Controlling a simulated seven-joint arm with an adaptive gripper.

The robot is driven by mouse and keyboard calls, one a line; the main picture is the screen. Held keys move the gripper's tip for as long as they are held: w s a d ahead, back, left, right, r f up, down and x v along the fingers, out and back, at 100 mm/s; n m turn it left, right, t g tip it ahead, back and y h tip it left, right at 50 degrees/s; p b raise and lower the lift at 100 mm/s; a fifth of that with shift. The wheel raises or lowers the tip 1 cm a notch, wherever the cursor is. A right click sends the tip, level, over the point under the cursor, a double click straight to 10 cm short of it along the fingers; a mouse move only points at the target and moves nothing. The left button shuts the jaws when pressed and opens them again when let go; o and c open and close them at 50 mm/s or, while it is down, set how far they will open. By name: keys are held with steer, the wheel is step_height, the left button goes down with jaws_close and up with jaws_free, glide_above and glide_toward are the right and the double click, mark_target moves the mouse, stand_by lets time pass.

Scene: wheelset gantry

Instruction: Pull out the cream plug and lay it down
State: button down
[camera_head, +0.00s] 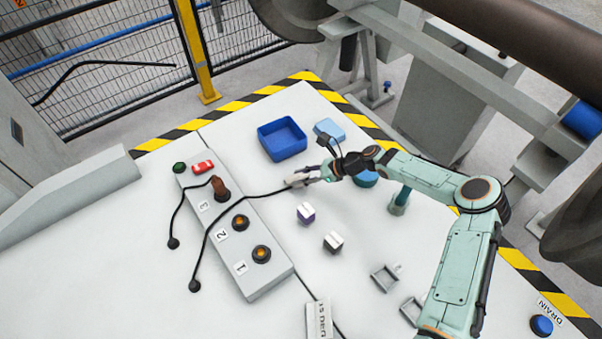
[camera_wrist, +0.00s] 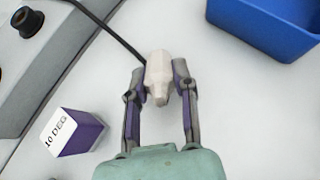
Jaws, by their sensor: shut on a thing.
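The cream plug (camera_head: 296,180) is in my gripper (camera_head: 312,176), to the right of the grey socket panel (camera_head: 262,283). In the wrist view the cream plug (camera_wrist: 159,72) sits between the two fingers of my gripper (camera_wrist: 160,88), which is shut on it. A black cable runs from the plug to the left, over the panel. The plug is clear of the sockets; its height above the table is hard to tell. A brown plug (camera_head: 220,188) stands in the socket by label 3. The sockets by labels 2 (camera_head: 240,222) and 1 (camera_head: 262,254) are empty.
A blue tray (camera_head: 263,147) stands behind the gripper, with a light blue block (camera_head: 329,130) beside it. A purple-and-white block (camera_head: 306,213) and a white block (camera_head: 333,242) stand in front. Small grey brackets (camera_head: 385,278) lie nearer. Bare table lies between the panel and blocks.

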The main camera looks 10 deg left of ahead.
steer(key=c, duration=0.8)
jaws_free()
steer(key=shift+d, duration=0.1)
steer(key=v, duration=1.2)
steer(key=shift+a, duration=0.2)
